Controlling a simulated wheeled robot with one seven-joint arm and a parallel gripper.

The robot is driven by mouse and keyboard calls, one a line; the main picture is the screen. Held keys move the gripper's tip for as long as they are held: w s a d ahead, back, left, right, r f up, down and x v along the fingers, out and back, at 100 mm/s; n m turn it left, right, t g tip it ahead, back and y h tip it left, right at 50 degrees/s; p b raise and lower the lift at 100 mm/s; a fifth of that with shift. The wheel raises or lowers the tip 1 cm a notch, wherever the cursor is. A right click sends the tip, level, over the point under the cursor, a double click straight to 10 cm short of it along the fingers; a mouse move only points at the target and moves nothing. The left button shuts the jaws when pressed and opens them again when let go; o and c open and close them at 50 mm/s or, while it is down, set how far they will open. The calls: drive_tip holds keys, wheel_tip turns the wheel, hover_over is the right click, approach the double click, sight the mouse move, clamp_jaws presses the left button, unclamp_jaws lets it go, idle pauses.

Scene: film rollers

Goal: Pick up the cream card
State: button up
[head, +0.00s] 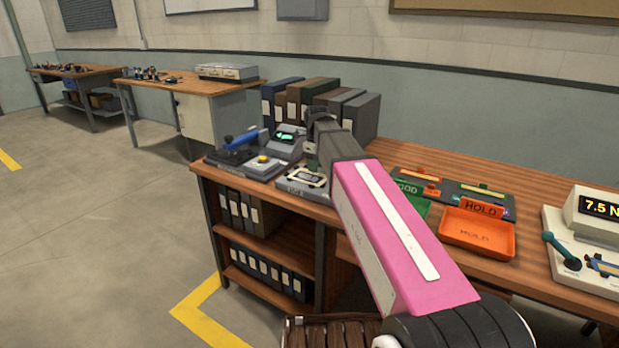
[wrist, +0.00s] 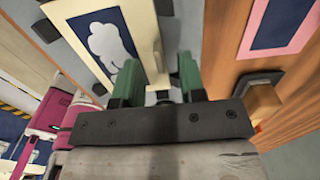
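The cream card (wrist: 152,30) shows in the wrist view as a cream-bordered panel with a dark blue field and a white shape. It lies on a grey surface at the top middle. A raised cream piece stands near its right edge, in line with the gap between my fingers. My gripper (wrist: 160,82) has two green fingers set apart, and I see nothing clamped between them. In the head view my pink arm reaches over the bench, and the gripper's fingertips are hidden. A small cream-edged piece (head: 306,176) on a grey stand shows there; I cannot tell if it is the card.
A pink-bordered card (wrist: 286,22) lies at the upper right of the wrist view. On the bench (head: 395,153) are an orange HOLD tray (head: 476,236), a green tray (head: 419,206), a white readout device (head: 590,225) and binders (head: 367,114) behind my arm.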

drive_tip(key=shift+f, duration=0.5)
drive_tip(key=shift+c, duration=0.3)
clamp_jaws()
drive_tip(key=shift+r, duration=0.2)
